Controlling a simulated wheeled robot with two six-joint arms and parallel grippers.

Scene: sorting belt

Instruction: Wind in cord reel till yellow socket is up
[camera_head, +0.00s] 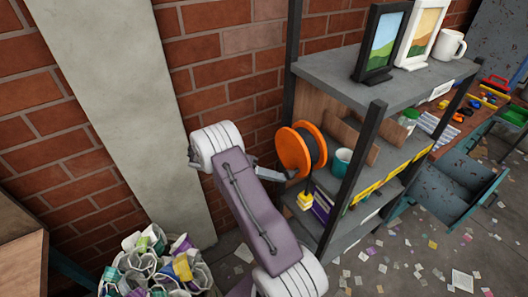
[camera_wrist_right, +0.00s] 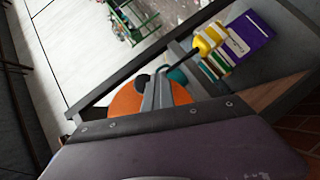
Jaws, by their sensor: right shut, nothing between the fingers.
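The orange cord reel (camera_head: 293,149) with dark cord is mounted at the left end of the shelf unit. It also shows in the right wrist view (camera_wrist_right: 120,101). The yellow socket (camera_head: 305,202) hangs on a dark cord below the reel; the right wrist view also shows the yellow socket (camera_wrist_right: 208,39). My right gripper (camera_head: 282,174) is shut and empty at the reel's near face. In the wrist view its fingertips (camera_wrist_right: 157,78) are close beside a small black knob (camera_wrist_right: 142,82) on the reel; touching cannot be told. My left gripper is out of view.
The grey shelf unit (camera_head: 330,68) carries picture frames (camera_head: 382,40), a white mug (camera_head: 447,44) and a teal mug (camera_head: 341,161). Purple books (camera_head: 322,206) stand behind the socket. A bin of crumpled cups (camera_head: 150,262) is at lower left. Litter covers the floor.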

